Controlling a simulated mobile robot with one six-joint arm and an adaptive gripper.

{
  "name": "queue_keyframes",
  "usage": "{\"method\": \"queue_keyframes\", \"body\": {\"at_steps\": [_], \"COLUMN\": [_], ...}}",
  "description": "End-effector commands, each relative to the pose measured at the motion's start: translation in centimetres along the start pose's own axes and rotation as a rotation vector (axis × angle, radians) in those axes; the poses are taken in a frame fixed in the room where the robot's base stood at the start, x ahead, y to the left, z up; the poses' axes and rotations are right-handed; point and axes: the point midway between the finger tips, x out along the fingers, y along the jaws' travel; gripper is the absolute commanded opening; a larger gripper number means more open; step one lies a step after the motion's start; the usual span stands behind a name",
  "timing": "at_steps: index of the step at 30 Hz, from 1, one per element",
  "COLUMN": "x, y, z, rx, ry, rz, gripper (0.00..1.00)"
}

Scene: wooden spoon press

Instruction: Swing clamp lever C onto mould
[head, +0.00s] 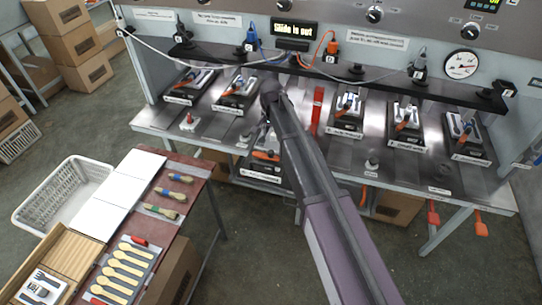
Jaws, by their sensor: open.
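Several moulds with clamp levers stand along the press bench. One mould (262,170) sits further forward than the others, at the bench's front edge, with an orange-handled clamp lever (266,155) lying across it. My arm covers part of it. I cannot read which lever is marked C. My gripper (264,137) is small and mostly hidden by my arm, just above the forward mould. It looks open, and I cannot tell whether it touches the lever.
A display (294,29) reads "Slide is out". A dark rail with cables (330,68) runs behind the moulds, and a red upright bar (317,110) stands right of my arm. A side table (150,228) holds wooden spoons. A white basket (62,195) stands left of it.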

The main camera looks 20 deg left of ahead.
Motion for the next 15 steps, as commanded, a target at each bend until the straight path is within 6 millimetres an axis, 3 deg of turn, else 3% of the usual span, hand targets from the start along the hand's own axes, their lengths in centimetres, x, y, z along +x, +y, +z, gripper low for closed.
{"method": "queue_keyframes", "body": {"at_steps": [15], "x": [4.3], "y": [0.0], "z": [0.0], "rx": [0.0], "ry": [0.0], "rz": [0.0], "gripper": [0.69]}}
